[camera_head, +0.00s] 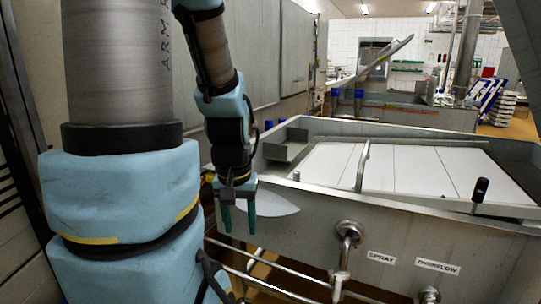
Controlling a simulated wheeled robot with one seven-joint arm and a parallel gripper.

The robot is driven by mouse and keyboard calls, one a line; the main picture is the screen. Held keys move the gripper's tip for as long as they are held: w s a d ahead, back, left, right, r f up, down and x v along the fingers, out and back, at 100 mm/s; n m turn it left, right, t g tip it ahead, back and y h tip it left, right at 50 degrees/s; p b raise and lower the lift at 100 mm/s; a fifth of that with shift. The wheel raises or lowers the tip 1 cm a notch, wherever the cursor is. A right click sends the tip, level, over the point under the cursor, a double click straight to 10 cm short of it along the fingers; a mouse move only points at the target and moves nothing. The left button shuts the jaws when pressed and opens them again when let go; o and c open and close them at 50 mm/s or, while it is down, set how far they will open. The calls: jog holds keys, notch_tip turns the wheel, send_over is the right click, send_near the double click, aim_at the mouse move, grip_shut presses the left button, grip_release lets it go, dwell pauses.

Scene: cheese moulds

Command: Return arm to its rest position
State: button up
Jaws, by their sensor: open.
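My arm hangs down on the left of the head view, with light blue joint covers. My gripper (238,212) points downward at its end, with two green fingers set apart and nothing between them. It is in front of the near left corner of a steel vat. A pale, leaf-shaped metal plate shows just right of the fingers; I cannot tell whether they touch.
The steel vat (395,237) with white panels (405,170) fills the right side. Its front carries valves and pipes (348,235) and the labels SPRAY and OVERFLOW. A black-handled lever (480,190) stands on its rim. Grey cabinets (255,55) line the left wall.

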notch_tip(320, 180, up, 13)
jog(key=p, duration=1.1)
jog(key=shift+f, duration=0.2)
